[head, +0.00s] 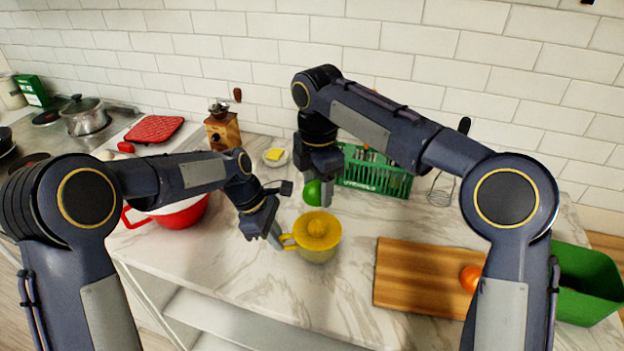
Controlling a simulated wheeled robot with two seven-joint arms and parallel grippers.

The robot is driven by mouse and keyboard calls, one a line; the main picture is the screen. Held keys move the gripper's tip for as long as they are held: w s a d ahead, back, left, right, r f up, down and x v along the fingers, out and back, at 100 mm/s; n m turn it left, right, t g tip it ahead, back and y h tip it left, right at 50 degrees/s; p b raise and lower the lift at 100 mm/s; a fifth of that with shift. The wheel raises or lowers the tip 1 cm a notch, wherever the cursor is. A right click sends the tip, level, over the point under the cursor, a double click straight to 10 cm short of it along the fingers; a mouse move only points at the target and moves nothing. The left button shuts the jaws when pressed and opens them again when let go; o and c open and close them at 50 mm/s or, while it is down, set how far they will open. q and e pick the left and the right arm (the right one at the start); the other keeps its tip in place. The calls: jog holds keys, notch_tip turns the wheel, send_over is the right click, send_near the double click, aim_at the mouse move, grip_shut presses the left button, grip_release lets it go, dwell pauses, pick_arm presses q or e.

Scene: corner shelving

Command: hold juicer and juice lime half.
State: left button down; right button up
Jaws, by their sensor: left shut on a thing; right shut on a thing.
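The yellow juicer (317,246) stands on the marble counter, with its ribbed cone facing up and its handle toward the left. My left gripper (277,237) is shut on the juicer's handle from the left side. A green lime half (312,193) is in my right gripper (323,197), just above and behind the juicer's cone, apart from it as far as I can see. My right gripper is shut on the lime half and partly hides it. The cut face of the lime half is not visible.
A green basket (375,173) stands behind. A wooden board (405,276) with an orange fruit (470,278) lies to the right, near a green bin (588,283). A red pot (185,214) is at the left. A small plate (276,158) and a wooden grinder (222,128) are at the back.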

aim_at(318, 220)
jog(key=shift+s+d+f+n, duration=0.1)
jog(key=shift+s+f+n, duration=0.1)
jog(key=shift+n, duration=0.4)
jog(key=shift+s+f+n, duration=0.1)
jog(key=shift+f+n, duration=0.05)
jog(key=shift+n, duration=0.45)
jog(key=shift+f+n, duration=0.3)
jog(key=shift+f, duration=2.9)
jog(key=o, duration=0.5)
jog(key=c, duration=0.5)
